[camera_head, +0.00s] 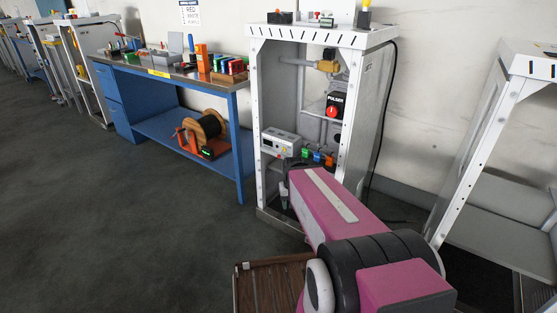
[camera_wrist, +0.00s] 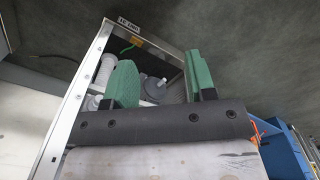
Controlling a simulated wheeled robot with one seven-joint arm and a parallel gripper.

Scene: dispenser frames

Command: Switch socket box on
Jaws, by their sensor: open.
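In the head view, a pale grey box (camera_head: 281,142) with round fittings on its front sits inside the white open cabinet frame (camera_head: 257,95). I take it to be the socket box, but its switch is too small to make out. Green, blue and orange connectors (camera_head: 317,156) are just right of it. My gripper (camera_wrist: 158,64) shows in the wrist view with two green fingers spread apart and nothing between them. Beyond the fingers are white pipes (camera_wrist: 105,70) and a dark grey disc (camera_wrist: 153,87) inside a metal frame. In the head view my pink arm hides the cabinet's lower right.
A black PULSER panel with a red knob (camera_head: 332,111) is above the connectors. A blue workbench (camera_head: 190,78) with a cable reel (camera_head: 205,128) stands left. Another white frame (camera_head: 480,130) stands right. A slatted brown surface (camera_head: 268,285) is near me. The floor at left is clear.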

